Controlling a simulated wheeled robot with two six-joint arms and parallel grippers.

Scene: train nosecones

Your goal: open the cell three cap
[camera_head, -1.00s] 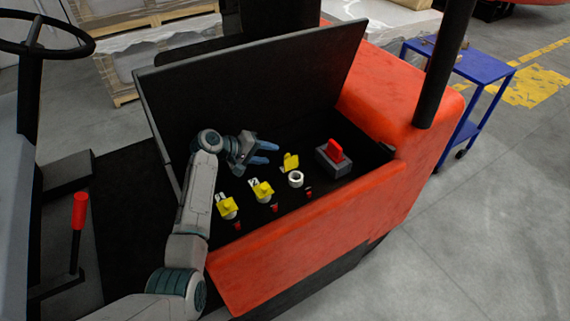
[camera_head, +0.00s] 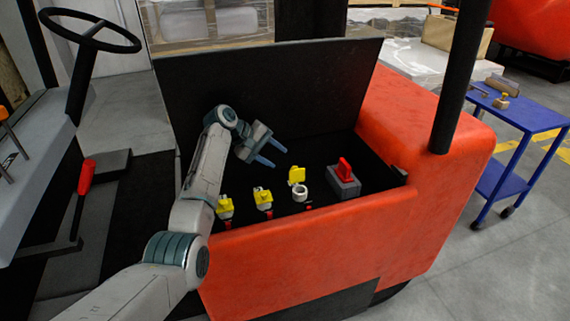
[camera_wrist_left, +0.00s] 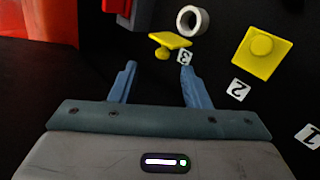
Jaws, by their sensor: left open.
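The cell three cap (camera_head: 297,174) is yellow and stands tilted up beside a white ring-shaped filler neck (camera_head: 301,193), whose opening is uncovered. In the left wrist view the same cap (camera_wrist_left: 170,40) shows by the label 3, next to the white neck (camera_wrist_left: 187,20). My left gripper (camera_head: 279,158) is open and empty, just above and left of this cap in the head view. In the left wrist view its fingers (camera_wrist_left: 158,66) point toward the cap, which appears just beyond the fingertips. I cannot tell whether they touch. My right gripper is not in view.
Yellow caps one (camera_head: 225,207) and two (camera_head: 263,197) sit on their necks to the left. A red connector (camera_head: 344,169) on a grey block stands to the right. The raised black lid (camera_head: 270,95) is behind, and the orange wall (camera_head: 310,245) in front.

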